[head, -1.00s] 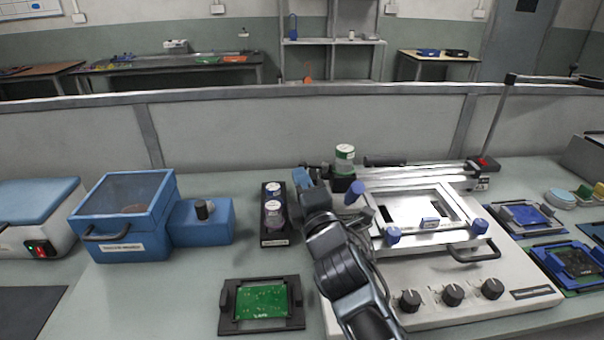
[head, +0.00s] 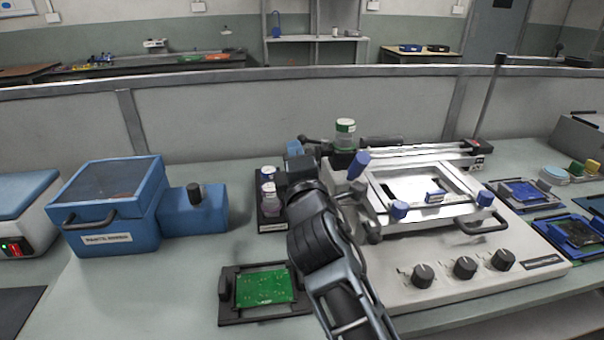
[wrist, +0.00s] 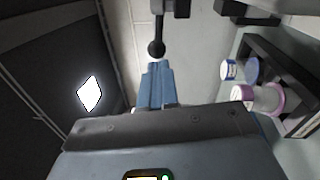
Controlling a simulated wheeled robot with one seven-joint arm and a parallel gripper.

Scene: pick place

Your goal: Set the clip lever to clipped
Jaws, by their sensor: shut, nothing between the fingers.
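The clip lever appears to be the short black lever with a ball knob (head: 303,139), left of the green-lidded jar (head: 345,132) at the back left of the printer. In the wrist view its black ball knob (wrist: 157,48) hangs on a rod, just beyond my fingertips. My gripper (head: 295,147) shows blue fingers beside the lever in the head view. In the wrist view the fingers (wrist: 156,68) are shut and empty, pointing at the knob. I cannot tell whether they touch it. My wrist hides part of the area below the lever.
The white stencil printer (head: 400,290) fills the right side. A green board (head: 263,288) in a black holder lies in front. A blue box (head: 110,205) stands farther left.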

